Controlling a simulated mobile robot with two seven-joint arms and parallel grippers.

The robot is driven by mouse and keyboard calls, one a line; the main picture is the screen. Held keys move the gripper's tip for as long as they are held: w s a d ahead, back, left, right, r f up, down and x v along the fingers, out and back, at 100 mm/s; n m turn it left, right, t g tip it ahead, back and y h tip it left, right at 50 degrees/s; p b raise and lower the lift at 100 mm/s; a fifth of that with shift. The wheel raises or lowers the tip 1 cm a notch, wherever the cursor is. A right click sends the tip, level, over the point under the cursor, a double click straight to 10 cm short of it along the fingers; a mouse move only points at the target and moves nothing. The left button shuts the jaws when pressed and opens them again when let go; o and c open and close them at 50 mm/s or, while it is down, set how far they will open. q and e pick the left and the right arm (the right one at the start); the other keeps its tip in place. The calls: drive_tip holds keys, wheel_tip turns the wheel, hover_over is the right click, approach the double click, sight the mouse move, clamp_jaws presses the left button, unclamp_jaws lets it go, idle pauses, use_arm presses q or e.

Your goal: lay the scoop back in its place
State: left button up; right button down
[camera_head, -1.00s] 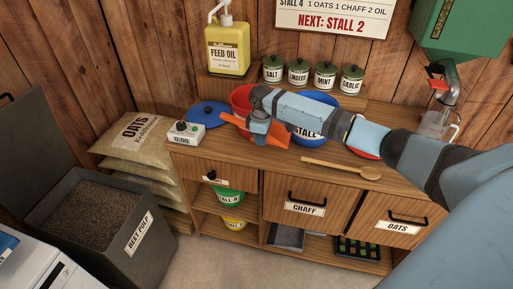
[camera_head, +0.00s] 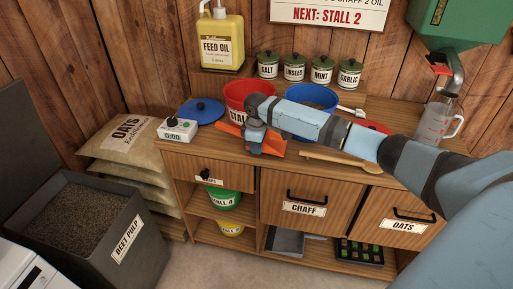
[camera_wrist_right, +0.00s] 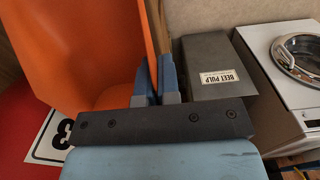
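The orange scoop (camera_head: 272,146) is held by my right gripper (camera_head: 254,138) above the front edge of the wooden counter (camera_head: 222,152), just in front of the red bucket (camera_head: 238,92). In the right wrist view the scoop (camera_wrist_right: 85,50) fills the upper left, and its edge passes between the closed blue fingers (camera_wrist_right: 157,85). The gripper hides part of the scoop in the head view. My left gripper is not in view.
A blue bucket (camera_head: 312,97) stands behind my right arm. A wooden spoon (camera_head: 325,156) lies on the counter's front. A timer box (camera_head: 177,130) and blue lid (camera_head: 200,112) are at left. The open beet pulp bin (camera_head: 128,250) stands on the floor at left.

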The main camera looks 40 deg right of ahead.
drive_tip(key=shift+f, duration=0.6)
idle(0.3)
drive_tip(key=c, duration=1.3)
unclamp_jaws()
drive_tip(key=shift+o, duration=0.2)
